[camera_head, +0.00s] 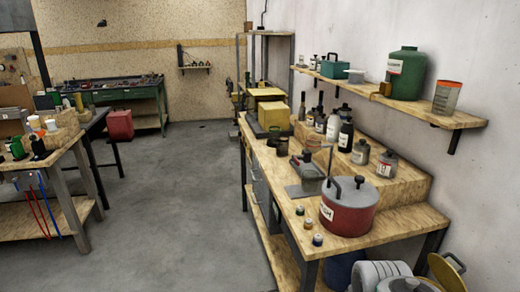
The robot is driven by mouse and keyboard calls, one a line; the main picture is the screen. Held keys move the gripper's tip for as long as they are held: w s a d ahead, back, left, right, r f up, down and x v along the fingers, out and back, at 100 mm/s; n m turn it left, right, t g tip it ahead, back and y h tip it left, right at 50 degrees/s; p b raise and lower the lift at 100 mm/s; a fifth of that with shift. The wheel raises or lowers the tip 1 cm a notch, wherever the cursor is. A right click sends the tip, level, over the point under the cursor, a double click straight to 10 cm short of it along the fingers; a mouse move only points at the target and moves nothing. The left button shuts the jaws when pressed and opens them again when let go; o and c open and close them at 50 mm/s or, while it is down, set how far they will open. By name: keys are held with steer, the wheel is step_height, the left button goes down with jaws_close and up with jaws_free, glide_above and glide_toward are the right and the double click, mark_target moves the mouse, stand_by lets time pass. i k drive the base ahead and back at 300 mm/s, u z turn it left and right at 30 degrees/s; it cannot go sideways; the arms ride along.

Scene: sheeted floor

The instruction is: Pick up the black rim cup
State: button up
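I cannot make out for certain which item is the black rim cup. A cup-like grey container (447,97) with a reddish band stands upright at the right end of the wall shelf. Two small white cups, one (34,122) left of the other (51,125), stand on the left workbench; their rims are too small to tell. My gripper is not in view.
The right workbench (290,205) holds a red lidded pot (347,207), several bottles and small jars. The wall shelf (410,107) carries a large green jar (405,73). Grey floor (175,190) lies clear between this bench and the left workbench (55,158).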

mark_target(282, 141)
steer(key=u, duration=0.8)
steer(key=i, duration=0.9)
steer(key=u, duration=0.8)
steer(key=i, duration=1)
steer(key=z, duration=0.65)
steer(key=i, duration=0.95)
steer(key=z, duration=1)
steer(key=i, duration=0.65)
steer(key=z, duration=0.05)
